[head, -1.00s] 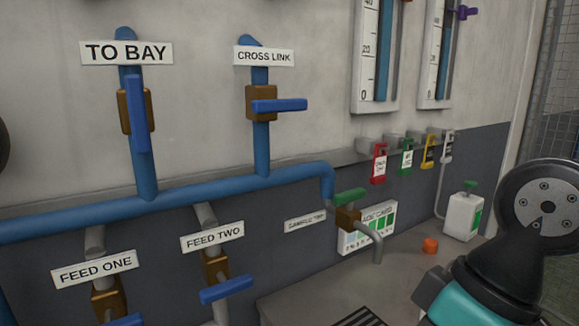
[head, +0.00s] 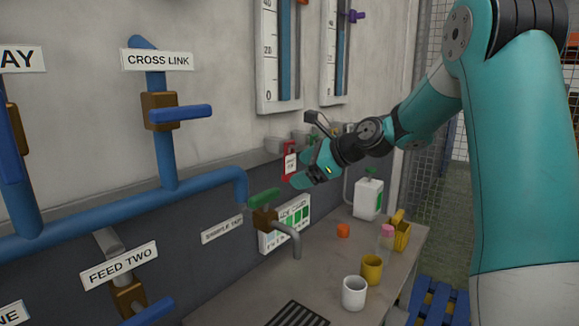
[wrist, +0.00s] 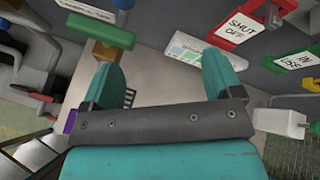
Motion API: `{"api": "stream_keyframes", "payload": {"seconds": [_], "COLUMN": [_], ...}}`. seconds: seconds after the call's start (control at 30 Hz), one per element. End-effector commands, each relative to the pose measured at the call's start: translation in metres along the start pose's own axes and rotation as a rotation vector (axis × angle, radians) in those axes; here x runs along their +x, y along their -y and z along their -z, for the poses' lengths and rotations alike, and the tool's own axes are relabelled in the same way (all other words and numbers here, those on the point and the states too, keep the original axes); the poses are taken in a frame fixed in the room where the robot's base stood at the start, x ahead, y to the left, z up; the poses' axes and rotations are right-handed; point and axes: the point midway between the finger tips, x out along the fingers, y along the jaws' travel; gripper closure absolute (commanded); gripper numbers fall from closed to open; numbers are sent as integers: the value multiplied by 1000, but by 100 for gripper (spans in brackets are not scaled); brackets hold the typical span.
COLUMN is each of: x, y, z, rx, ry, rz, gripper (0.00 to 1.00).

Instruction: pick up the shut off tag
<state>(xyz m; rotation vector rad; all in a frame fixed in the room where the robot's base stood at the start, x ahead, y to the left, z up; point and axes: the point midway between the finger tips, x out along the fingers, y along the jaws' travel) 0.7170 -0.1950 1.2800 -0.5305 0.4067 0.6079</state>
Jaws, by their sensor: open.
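The red-framed shut off tag (head: 291,163) hangs from a hook on the wall ledge in the head view. In the wrist view the tag (wrist: 240,27) is at the upper right, its "SHUT OFF" lettering readable, above the right-hand finger and not between the fingers. My gripper (head: 303,178) reaches in from the right, close to the tag in the head view. In the wrist view my gripper (wrist: 163,78) is open and empty, its teal fingers wide apart. Whether a finger touches the tag I cannot tell.
A green tag (wrist: 298,64) hangs beside the red one. The sample tap's green lever (head: 265,197) is left of and below my gripper.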

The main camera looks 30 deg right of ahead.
Motion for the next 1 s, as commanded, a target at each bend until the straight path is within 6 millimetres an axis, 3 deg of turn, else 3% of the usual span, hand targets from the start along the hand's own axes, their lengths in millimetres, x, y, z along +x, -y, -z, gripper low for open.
{"api": "stream_keyframes", "payload": {"seconds": [0.03,0.1,0.23,0.33,0.8,1.0], "x": [-8,-18,-30,-26,70,86], "y": [24,47,72,80,98,101], "z": [16,30,46,49,42,43], "rx": [127,276,440,486,488,486], "ry": [16,48,91,104,103,103], "rz": [53,108,166,177,175,177], "gripper": [15,15,15,15,15,15]}}
